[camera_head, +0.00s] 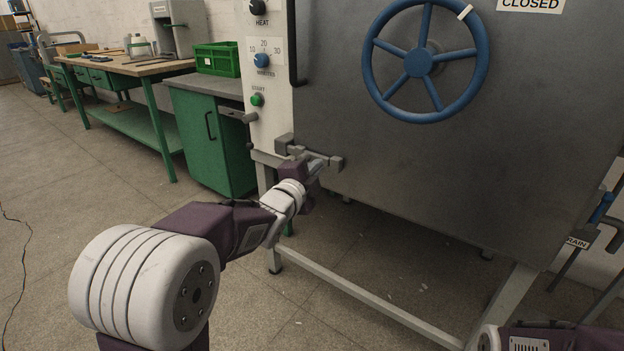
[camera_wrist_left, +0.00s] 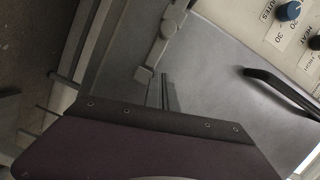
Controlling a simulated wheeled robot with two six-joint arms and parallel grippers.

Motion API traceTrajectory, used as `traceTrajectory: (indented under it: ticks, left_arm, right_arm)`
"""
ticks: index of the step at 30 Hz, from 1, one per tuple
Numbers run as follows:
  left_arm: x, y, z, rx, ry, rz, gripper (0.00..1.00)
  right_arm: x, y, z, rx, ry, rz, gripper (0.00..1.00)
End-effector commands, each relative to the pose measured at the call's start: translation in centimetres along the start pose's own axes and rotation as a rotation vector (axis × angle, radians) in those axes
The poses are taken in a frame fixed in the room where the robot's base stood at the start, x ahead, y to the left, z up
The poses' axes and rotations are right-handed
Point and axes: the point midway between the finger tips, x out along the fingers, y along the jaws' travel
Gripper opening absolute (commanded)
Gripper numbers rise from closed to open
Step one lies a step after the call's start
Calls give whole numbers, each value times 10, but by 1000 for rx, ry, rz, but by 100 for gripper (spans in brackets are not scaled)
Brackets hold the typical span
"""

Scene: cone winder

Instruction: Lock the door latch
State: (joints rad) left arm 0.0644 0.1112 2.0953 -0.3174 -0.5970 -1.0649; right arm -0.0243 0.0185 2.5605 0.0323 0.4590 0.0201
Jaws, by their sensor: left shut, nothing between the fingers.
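The door latch (camera_head: 285,143) is a grey metal fitting at the lower left edge of the grey machine door (camera_head: 420,170). A small grey block (camera_head: 336,163) sits on the door just right of it. My left gripper (camera_head: 319,164) is shut and empty, right at the latch and in front of part of it. I cannot tell whether it touches the latch. In the left wrist view the latch (camera_wrist_left: 165,42) lies just beyond the closed fingers (camera_wrist_left: 167,92). How far the latch is engaged cannot be made out. My right gripper is out of view.
A blue handwheel (camera_head: 418,62) is on the door above. A black handle (camera_head: 293,45) runs along the door's left edge beside the control panel (camera_head: 268,95). A green cabinet (camera_head: 205,140) and a workbench (camera_head: 125,65) stand at left. A low frame rail (camera_head: 365,300) runs below.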

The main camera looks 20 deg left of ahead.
Motion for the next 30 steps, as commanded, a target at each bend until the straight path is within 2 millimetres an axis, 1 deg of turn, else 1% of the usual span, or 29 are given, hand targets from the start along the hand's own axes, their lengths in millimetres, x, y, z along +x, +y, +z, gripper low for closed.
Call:
traceTrajectory:
  ticks: [1,6,9,12,16,26,28,29,30]
  left_arm:
    - [-11,-3,0,0,-2,0,0]
    - [-44,-2,-1,0,0,-1,0]
    - [-58,-2,0,0,-1,0,0]
    - [-65,-1,0,0,1,-1,0]
    - [-68,0,0,1,1,0,0]
    - [-67,0,-1,1,2,0,0]
    - [-66,-1,-8,1,16,9,0]
    - [-65,2,-16,-2,30,28,0]
    - [-65,20,-20,-25,22,83,0]
  right_arm:
    - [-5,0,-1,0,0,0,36]
    - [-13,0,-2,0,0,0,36]
    - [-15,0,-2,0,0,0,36]
    - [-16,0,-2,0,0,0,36]
    - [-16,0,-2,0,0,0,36]
    - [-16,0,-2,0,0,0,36]
    - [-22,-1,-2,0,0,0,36]
    - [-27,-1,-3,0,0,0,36]
    - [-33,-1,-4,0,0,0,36]
